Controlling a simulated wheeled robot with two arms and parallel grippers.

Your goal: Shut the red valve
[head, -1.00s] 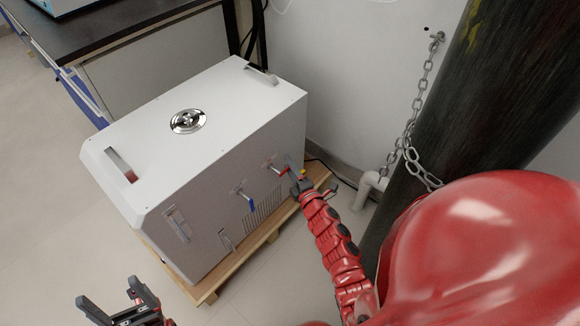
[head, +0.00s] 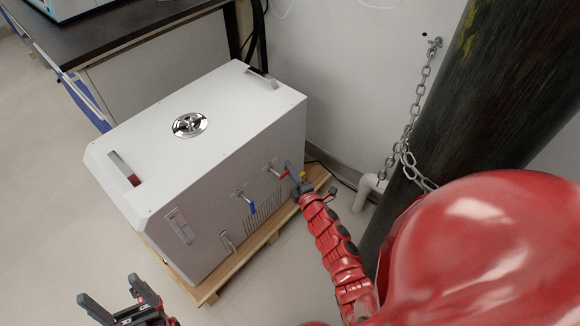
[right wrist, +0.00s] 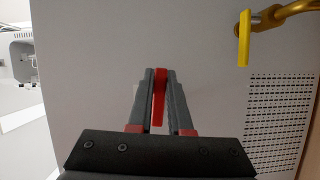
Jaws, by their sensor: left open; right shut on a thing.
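The red valve handle (right wrist: 158,97) stands between the two fingers of my right gripper (right wrist: 158,80) in the right wrist view, and the gripper is shut on it. In the head view my right gripper (head: 297,181) is at the front face of the white machine (head: 195,200), by the red valve (head: 276,169). The fingers hide part of the handle. My left gripper (head: 112,296) is open and empty, low at the left, apart from the machine.
A blue-handled valve (head: 247,202) is left of the red one. The machine stands on a wooden pallet (head: 207,291). A dark cylinder (head: 462,100) with a chain (head: 416,105) stands at the right. A dark-topped bench (head: 110,30) is behind.

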